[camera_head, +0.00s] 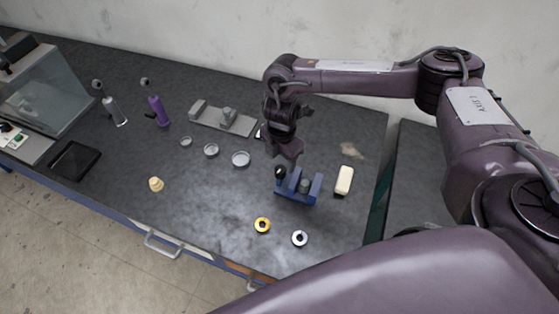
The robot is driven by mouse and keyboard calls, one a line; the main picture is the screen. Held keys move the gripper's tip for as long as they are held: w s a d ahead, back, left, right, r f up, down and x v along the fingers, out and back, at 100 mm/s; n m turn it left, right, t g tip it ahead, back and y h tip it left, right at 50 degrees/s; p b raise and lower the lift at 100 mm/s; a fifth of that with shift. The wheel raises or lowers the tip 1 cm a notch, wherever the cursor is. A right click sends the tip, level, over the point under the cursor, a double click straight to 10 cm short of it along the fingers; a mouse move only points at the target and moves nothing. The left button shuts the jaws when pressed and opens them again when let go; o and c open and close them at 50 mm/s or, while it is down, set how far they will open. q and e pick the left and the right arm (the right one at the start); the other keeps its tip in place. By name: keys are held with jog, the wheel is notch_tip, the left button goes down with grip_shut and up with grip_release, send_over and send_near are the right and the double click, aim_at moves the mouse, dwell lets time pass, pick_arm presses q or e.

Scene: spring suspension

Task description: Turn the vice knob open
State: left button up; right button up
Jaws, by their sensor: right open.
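The blue vice (299,188) stands on the dark bench, right of its middle. A black knob (280,173) shows at its left end, and a grey part sits between its blue jaws. My right gripper (287,152) points down just above and behind the knob end of the vice. It is open, and it looks apart from the knob, though the small gap is hard to judge. My left gripper is not in view.
A white block (344,180) stands close right of the vice. A grey fixture (222,120) and several shallow dishes (241,159) lie to the left. The bench's right edge is near.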

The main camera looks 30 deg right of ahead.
aim_at(281, 169)
notch_tip(281, 169, down, 3)
jog(key=shift+w+r+p, duration=0.15)
jog(key=shift+r+p, duration=0.05)
jog(key=shift+p, duration=0.1)
jog(key=shift+w+f, duration=0.1)
jog(key=shift+f, duration=0.75)
jog(key=c, duration=1)
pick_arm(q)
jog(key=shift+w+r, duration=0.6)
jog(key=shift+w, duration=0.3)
pick_arm(e)
jog(key=shift+o, duration=0.2)
